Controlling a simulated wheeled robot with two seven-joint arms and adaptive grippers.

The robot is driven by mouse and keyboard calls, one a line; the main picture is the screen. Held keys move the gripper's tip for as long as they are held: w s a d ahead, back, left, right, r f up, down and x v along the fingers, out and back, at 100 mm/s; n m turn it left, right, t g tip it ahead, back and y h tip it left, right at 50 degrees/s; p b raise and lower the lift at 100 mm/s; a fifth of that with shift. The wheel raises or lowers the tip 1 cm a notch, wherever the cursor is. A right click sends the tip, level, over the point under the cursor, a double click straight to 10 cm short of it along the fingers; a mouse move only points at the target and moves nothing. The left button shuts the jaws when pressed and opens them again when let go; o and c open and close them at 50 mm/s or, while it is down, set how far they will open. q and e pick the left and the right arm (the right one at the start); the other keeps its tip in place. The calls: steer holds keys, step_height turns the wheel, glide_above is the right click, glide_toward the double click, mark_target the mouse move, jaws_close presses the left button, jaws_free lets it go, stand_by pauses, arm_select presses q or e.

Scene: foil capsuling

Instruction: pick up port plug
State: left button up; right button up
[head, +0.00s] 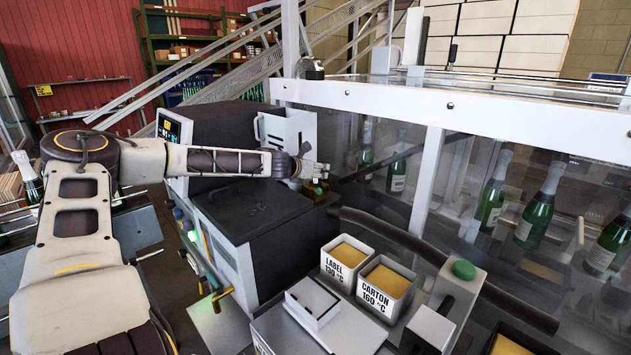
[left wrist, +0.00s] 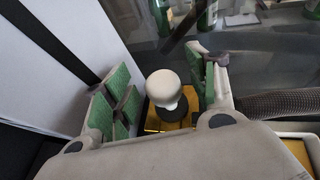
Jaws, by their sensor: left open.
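The port plug (left wrist: 163,84) shows in the left wrist view as a pale rounded knob on a narrower neck. Below it are a dark round base and a gold-coloured plate (left wrist: 154,123). My left gripper (left wrist: 164,92) is open, with green-padded fingers on both sides of the knob and visible gaps to it. In the head view my left gripper (head: 312,173) reaches over the back edge of the dark machine, beside the clear guard. The plug cannot be made out clearly there. My right gripper is not in view.
The dark machine housing (head: 248,205) lies below my left forearm. A clear guard with a white frame (head: 432,180) stands to the right, with green bottles (head: 491,190) behind it. A thick dark hose (head: 440,268) runs past two glue pots (head: 387,283).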

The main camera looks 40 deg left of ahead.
arm_select(q)
steer(key=shift+w+f, duration=0.1)
steer(key=shift+w, duration=0.1)
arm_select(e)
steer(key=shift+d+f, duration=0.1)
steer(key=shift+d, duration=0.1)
arm_select(q)
steer(key=c, duration=1.2)
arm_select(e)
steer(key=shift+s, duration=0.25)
arm_select(q)
steer(key=shift+o, duration=0.2)
